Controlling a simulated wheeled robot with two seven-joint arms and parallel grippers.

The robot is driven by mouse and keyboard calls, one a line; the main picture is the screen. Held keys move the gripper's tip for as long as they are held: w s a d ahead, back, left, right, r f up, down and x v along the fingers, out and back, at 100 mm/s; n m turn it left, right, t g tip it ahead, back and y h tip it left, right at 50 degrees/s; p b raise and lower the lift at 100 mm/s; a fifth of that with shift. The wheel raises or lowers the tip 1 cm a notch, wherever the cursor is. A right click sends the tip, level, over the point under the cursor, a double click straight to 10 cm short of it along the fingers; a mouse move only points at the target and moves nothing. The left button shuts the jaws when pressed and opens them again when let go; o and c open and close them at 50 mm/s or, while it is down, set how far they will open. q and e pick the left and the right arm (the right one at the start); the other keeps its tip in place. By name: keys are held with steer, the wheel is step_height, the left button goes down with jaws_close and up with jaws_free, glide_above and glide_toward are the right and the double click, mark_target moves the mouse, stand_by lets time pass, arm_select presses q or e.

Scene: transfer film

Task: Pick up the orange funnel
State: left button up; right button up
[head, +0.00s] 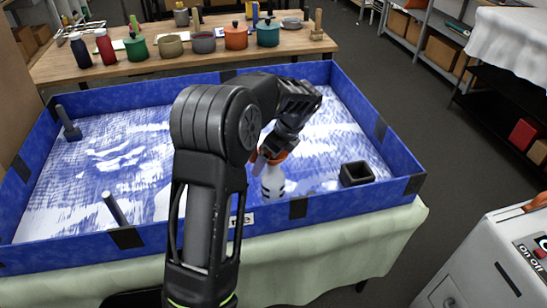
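The orange funnel (278,157) shows only in part, at the top of a white bottle (273,184) with a dark band. The bottle stands upright inside the blue-walled tray. My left arm rises from the bottom and bends over to the right. Its gripper (268,157) points down at the funnel and covers much of it. The fingers are small and dark, and I cannot tell whether they are closed on the funnel. I cannot tell whether the funnel touches the bottle. My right gripper is not in view.
The tray (405,158) has a blue-white floor. A black square holder (357,174) stands right of the bottle. Grey rods (115,208) stand at the left. Pots and bottles, including a red bottle (105,47), stand on a wooden table behind. A white cabinet (490,262) is at lower right.

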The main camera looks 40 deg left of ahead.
arm_select(q)
steer(key=shift+c, duration=0.6)
steer(key=c, duration=1.4)
step_height(320, 180, up, 10)
steer(key=shift+r, duration=0.1)
